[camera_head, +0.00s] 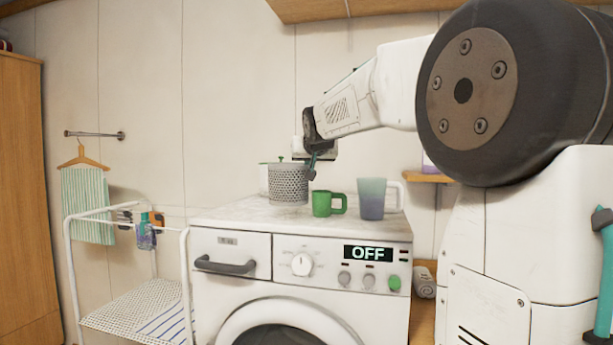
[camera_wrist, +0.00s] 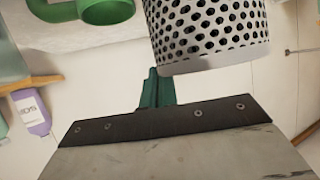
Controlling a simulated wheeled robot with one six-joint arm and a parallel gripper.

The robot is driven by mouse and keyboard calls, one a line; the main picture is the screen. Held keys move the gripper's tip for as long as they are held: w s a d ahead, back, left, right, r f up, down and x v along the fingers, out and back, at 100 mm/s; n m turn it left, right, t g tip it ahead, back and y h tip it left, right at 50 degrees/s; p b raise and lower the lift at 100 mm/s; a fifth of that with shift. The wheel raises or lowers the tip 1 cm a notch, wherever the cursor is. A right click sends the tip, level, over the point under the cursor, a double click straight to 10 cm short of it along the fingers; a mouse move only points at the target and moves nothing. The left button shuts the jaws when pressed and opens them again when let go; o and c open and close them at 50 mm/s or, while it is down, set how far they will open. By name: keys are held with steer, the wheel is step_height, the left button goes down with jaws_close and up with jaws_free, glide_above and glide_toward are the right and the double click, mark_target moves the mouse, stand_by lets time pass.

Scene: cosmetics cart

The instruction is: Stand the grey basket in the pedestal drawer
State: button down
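The grey basket (camera_head: 288,186), a perforated round tub, appears upright over the washing machine's top, left of the green mug. I cannot tell whether it rests on the top. In the wrist view the basket (camera_wrist: 212,30) fills the upper right, with its plain pale rim toward my gripper. My gripper (camera_head: 312,176) points down beside the basket's upper right side. Its teal fingers (camera_wrist: 155,86) are close together, with their tips beside the rim's corner. No basket wall shows between them, and I cannot tell whether they touch it. The pedestal drawer is not in view.
A green mug (camera_head: 325,204) and a blue-purple mug (camera_head: 371,200) stand right of the basket on the washing machine (camera_head: 228,235). Behind the basket is a partly hidden pot. A white drying rack (camera_head: 187,275) stands to the left. A wall shelf (camera_head: 428,178) is at right.

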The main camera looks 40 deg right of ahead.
steer(key=shift+w+d+f, duration=0.15)
steer(key=shift+w+f, duration=0.05)
steer(key=shift+w, duration=0.05)
steer(key=shift+f, duration=1.6)
steer(key=c, duration=1.7)
jaws_free()
steer(key=v, duration=1.2)
